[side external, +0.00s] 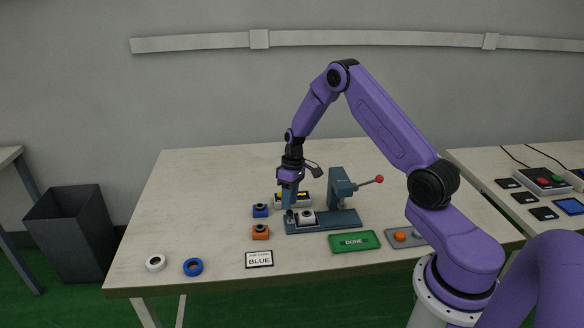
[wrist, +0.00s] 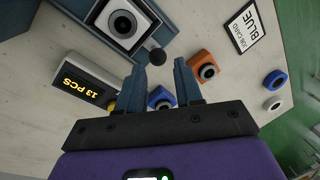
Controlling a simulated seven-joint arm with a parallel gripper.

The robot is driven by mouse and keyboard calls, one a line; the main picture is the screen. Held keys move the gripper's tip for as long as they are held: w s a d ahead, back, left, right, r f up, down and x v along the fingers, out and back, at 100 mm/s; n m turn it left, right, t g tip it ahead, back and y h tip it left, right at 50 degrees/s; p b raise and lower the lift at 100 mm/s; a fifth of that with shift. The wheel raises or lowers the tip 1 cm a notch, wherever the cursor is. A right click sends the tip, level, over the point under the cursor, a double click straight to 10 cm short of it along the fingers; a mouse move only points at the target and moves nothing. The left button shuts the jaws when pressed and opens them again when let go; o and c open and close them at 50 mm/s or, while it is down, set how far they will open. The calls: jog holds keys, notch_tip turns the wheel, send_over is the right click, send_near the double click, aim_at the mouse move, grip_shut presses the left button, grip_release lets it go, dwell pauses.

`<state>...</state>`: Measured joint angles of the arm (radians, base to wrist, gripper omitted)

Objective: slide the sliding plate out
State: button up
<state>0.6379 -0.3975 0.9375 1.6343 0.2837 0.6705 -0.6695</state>
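The sliding plate (wrist: 97,15) lies in the press's blue-grey base and carries a white square block with a round dark centre. A dark round knob (wrist: 158,57) sticks out from the plate's near corner in the wrist view. My gripper (wrist: 161,62) is open and points down, with the knob between or just beyond its fingertips; no contact shows. In the side view my gripper (side external: 289,208) is low at the left end of the press base (side external: 335,222), beside the white block (side external: 306,216). My fingers hide the knob there.
The press column (side external: 341,188) with a red-tipped lever (side external: 379,179) stands right of the gripper. A counter box reading 13 PCS (wrist: 85,84) stands close behind. Blue (side external: 260,211) and orange (side external: 260,232) holders are to the left. The table's front left holds two rings and a BLUE card (side external: 259,259).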

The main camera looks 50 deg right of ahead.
notch_tip(320, 180, up, 14)
jog(key=d, duration=0.2)
jog(key=shift+w+d+f, duration=0.2)
jog(key=shift+w+d, duration=0.05)
jog(key=shift+w, duration=0.05)
jog(key=s+a+r+n+h, duration=0.1)
jog(key=s+a+r+n, duration=0.2)
jog(key=s+a, duration=0.55)
jog(key=s+a+r+n, duration=0.2)
jog(key=s+a+r, duration=0.25)
jog(key=a, duration=0.75)
jog(key=s+a+n, duration=0.1)
jog(key=s+n, duration=0.4)
jog(key=s, duration=1.7)
jog(key=shift+a+f+t+h, duration=0.25)
jog(key=shift+t+h, duration=0.05)
jog(key=shift+h, duration=0.1)
